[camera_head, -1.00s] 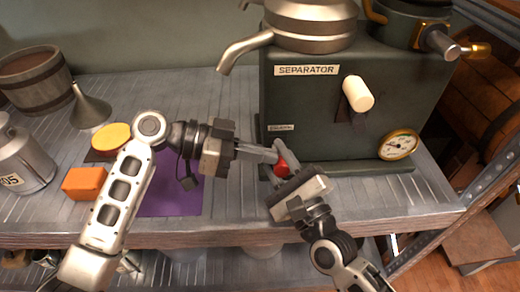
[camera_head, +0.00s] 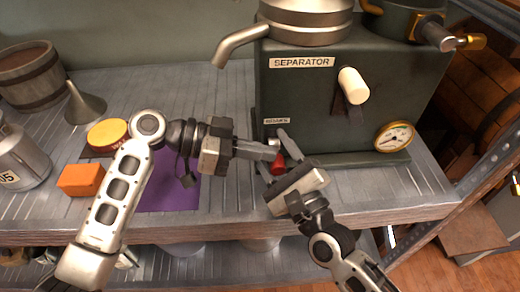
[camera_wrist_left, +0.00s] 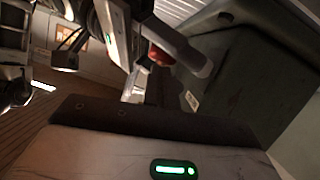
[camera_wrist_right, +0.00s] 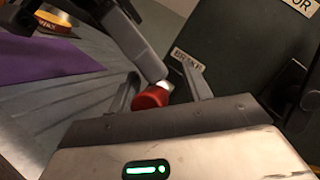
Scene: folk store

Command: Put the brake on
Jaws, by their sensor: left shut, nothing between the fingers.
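The brake handle is a red knob (camera_head: 278,164) low on the front of the green separator, below a small label (camera_head: 277,121) that reads BRAKE in the right wrist view (camera_wrist_right: 188,60). My left gripper (camera_head: 275,153) is shut and empty, its tips close beside the knob from the left; I cannot tell whether they touch it. My right gripper (camera_head: 277,157) comes from the lower right, open, with its fingers apart on both sides of the knob. The knob also shows in the right wrist view (camera_wrist_right: 150,98) and the left wrist view (camera_wrist_left: 160,54). The grippers partly hide the lever.
The separator (camera_head: 330,105) has a white handle (camera_head: 352,85) and a gauge (camera_head: 394,136). A purple cloth (camera_head: 170,185), an orange block (camera_head: 81,179), a yellow-topped tin (camera_head: 107,134), a funnel (camera_head: 84,103) and a metal can (camera_head: 20,155) are on the left of the shelf.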

